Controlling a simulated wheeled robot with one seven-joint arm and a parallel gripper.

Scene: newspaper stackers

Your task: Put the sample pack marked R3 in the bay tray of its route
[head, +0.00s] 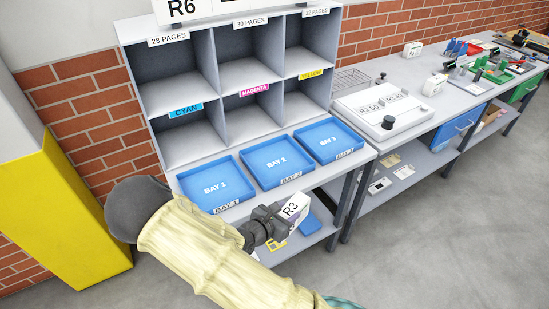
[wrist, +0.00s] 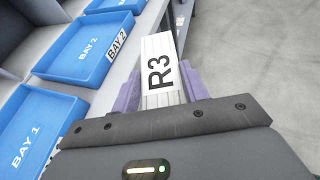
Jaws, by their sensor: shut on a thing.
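My gripper (head: 272,222) is shut on a white pack marked R3 (head: 293,208), just in front of the shelf unit's front edge. In the wrist view my gripper (wrist: 161,92) has the R3 pack (wrist: 159,65) between its purple fingers, label facing the camera. Three blue trays stand in a row on the ledge: BAY 1 (head: 207,174), BAY 2 (head: 266,155) and BAY 3 (head: 327,133). All three look empty. The pack is apart from them, nearest the BAY 2 front. BAY 1 (wrist: 40,118) and BAY 2 (wrist: 80,40) also show in the wrist view.
A grey pigeonhole unit (head: 228,77) rises behind the trays, with page and colour labels. A board (head: 183,12) marked R6 is cut off at the top. A white device (head: 388,112) with small, hard-to-read route text sits to the right. A lower shelf (head: 300,240) is below.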

